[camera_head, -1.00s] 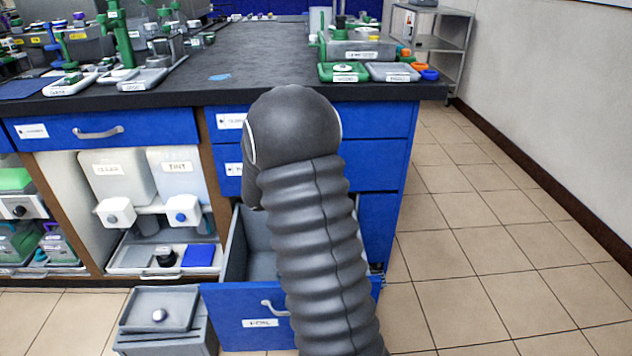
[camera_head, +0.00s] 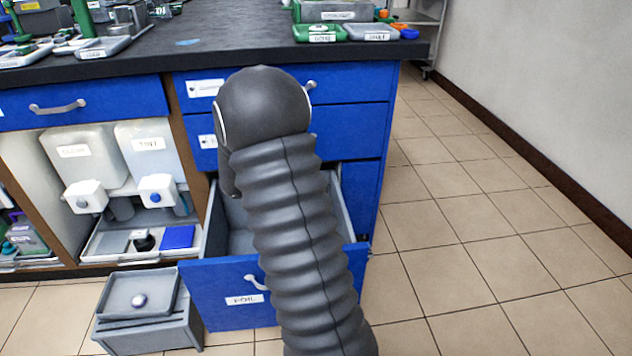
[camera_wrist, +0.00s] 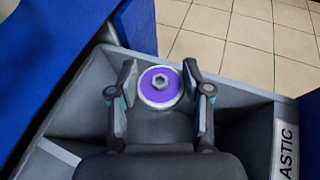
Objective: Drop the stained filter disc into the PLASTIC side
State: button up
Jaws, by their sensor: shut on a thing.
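In the wrist view, my gripper (camera_wrist: 160,78) is shut on the stained filter disc (camera_wrist: 150,93), a round purple disc with a whitish rim and a grey hex knob. One finger is on each side of it. The disc is held above the open drawer (camera_wrist: 245,106). A white label ending in "ASTIC" (camera_wrist: 286,150) shows at the right. In the head view, the open drawer has a blue front (camera_head: 215,312) and a grey inside. My arm hides part of the drawer there, and the gripper and disc are out of sight.
A grey box (camera_head: 140,325) with a knobbed lid stands on the floor left of the drawer. Closed blue drawers (camera_head: 350,142) lie above. The dark worktop (camera_head: 240,45) overhangs them. Tiled floor (camera_head: 450,260) to the right is clear.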

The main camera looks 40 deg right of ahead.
jog(key=o, duration=0.9)
jog(key=v, duration=1.2)
